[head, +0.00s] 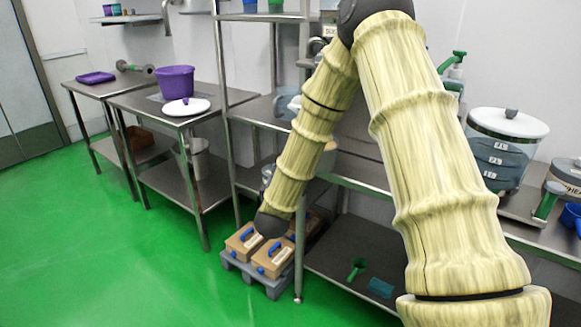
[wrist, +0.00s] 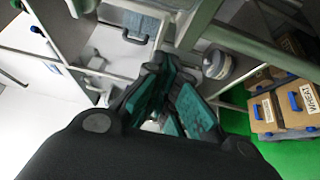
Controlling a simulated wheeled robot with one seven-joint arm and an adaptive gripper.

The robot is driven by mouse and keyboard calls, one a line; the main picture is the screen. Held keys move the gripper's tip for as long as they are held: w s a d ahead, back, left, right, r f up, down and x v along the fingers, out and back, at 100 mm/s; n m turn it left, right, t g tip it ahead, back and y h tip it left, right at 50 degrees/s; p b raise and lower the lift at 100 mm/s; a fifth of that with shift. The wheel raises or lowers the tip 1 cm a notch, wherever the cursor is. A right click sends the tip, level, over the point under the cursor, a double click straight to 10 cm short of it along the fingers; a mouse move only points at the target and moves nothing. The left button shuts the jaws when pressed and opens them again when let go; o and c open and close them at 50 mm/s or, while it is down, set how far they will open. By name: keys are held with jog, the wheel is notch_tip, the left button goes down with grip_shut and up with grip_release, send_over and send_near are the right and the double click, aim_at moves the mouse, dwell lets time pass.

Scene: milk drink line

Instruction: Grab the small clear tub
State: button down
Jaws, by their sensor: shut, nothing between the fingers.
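My gripper (wrist: 165,88) shows in the wrist view with its teal-padded fingers together and nothing held. Its dark wrist end (head: 271,224) hangs low in the head view, over the cartons. A small round greyish container (wrist: 216,65) stands just right of the fingers in the wrist view, apart from them. It may be the small clear tub, but I cannot tell for sure. A large clear tub (head: 498,160) with a white lid stands on the right bench in the head view. My arm hides part of the middle shelves.
Brown cartons with blue handles (head: 273,258) sit on a grey pallet (head: 236,268); they also show in the wrist view (wrist: 263,112). Steel shelf posts (head: 299,250) stand close to my arm. A purple bucket (head: 175,81) is on the left table. Green floor at left is clear.

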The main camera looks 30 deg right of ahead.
jog(key=w+d, duration=0.4)
jog(key=d, duration=0.4)
jog(key=shift+w, duration=0.2)
dwell(0.4)
jog(key=shift+f, duration=0.1)
jog(key=shift+s+p, duration=0.15)
jog(key=shift+p, duration=0.5)
